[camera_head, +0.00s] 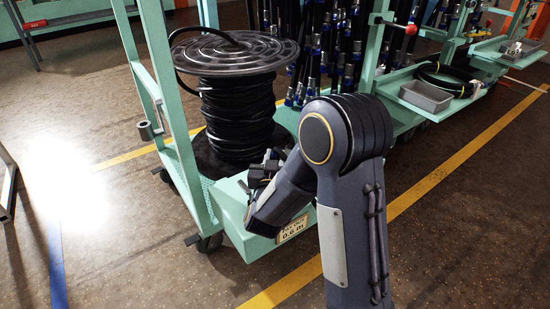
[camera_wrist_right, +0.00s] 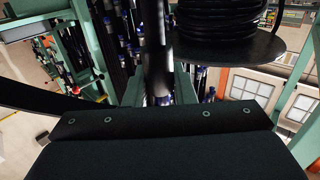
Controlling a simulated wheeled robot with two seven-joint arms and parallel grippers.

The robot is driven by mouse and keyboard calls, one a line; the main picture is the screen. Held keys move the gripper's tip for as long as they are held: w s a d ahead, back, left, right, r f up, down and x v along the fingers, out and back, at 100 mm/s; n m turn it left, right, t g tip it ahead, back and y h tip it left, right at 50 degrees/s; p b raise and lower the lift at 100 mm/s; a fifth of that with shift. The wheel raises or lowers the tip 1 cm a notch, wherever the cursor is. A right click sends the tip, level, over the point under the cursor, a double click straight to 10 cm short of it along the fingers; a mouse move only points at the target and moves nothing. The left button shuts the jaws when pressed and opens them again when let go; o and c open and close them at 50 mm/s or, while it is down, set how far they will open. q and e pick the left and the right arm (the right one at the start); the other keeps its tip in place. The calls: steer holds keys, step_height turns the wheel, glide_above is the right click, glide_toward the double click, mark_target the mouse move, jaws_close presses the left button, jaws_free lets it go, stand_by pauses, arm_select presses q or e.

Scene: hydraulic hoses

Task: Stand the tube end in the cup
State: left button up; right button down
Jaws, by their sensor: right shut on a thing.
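My right gripper (camera_head: 262,170) is low in front of the hose reel, above the cart's light-green front tray. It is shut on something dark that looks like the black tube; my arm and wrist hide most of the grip. In the right wrist view, a thick dark tube (camera_wrist_right: 157,50) runs up the middle, beyond my dark wrist body; its end cannot be made out. A small grey cup (camera_head: 148,131) is fixed to the cart's left post, left of the reel and apart from my gripper. My left gripper is not in view.
The reel (camera_head: 238,110) of black hose stands on the green cart; a loop of hose arcs over its left rim. Hoses with blue and silver fittings (camera_head: 325,60) hang behind. A grey tray (camera_head: 425,96) lies on the right shelf.

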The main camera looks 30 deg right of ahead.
steer(key=shift+f+b, duration=0.65)
steer(key=shift+f, duration=0.05)
steer(key=c, duration=1.1)
jaws_free()
steer(key=p+v, duration=0.2)
steer(key=v, duration=0.5)
steer(key=shift+s+a, duration=0.25)
steer(key=shift+s, duration=0.05)
